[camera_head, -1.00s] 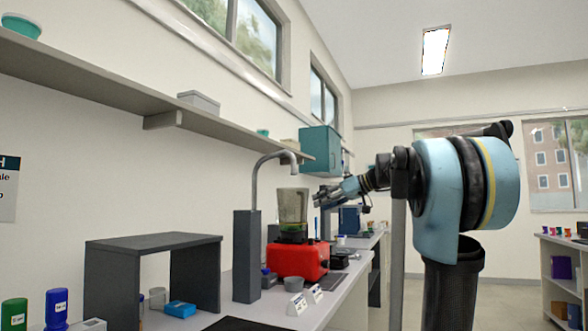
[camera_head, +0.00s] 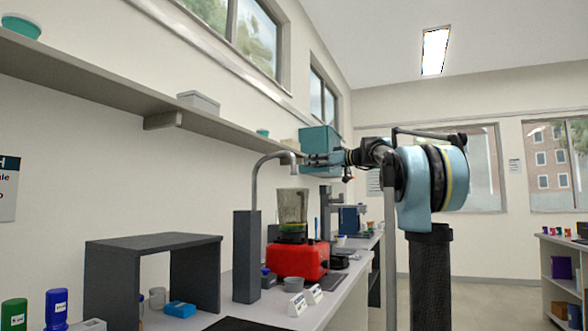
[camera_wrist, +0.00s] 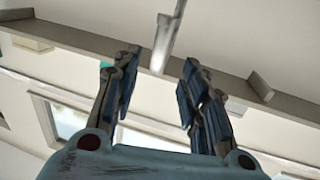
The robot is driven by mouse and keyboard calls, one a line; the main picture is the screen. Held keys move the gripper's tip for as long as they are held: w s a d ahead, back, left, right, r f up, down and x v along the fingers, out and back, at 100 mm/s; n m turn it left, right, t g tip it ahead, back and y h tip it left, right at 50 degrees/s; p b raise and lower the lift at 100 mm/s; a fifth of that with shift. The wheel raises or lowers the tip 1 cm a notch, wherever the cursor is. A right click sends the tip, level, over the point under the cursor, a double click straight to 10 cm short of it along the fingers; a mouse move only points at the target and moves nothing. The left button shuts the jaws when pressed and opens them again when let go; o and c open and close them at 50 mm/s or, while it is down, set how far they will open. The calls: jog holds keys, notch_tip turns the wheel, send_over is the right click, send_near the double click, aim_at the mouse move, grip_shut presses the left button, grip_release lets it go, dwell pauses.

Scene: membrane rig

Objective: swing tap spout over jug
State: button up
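The tap is a grey arched spout (camera_head: 258,165) rising from a dark grey column (camera_head: 247,257). Its down-turned end is above the clear jug (camera_head: 292,207), which stands on a red base (camera_head: 297,261). My gripper (camera_head: 306,159) is level with the spout's end, at its right. In the wrist view my gripper (camera_wrist: 160,58) is open, and the spout (camera_wrist: 166,40) appears between its two fingers. No contact with either finger shows. Whether the spout's end lies between the fingertips in depth is hard to tell. The jug is not in the wrist view.
A wall shelf (camera_head: 110,85) runs above the bench, with a teal cabinet (camera_head: 320,150) behind my gripper. A dark stand (camera_head: 150,243) is left of the column.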

aim_at(293, 162)
jog(key=x, duration=1)
jog(key=shift+w+a, duration=0.2)
jog(key=shift+a, duration=0.05)
jog(key=shift+c, duration=0.6)
grip_shut()
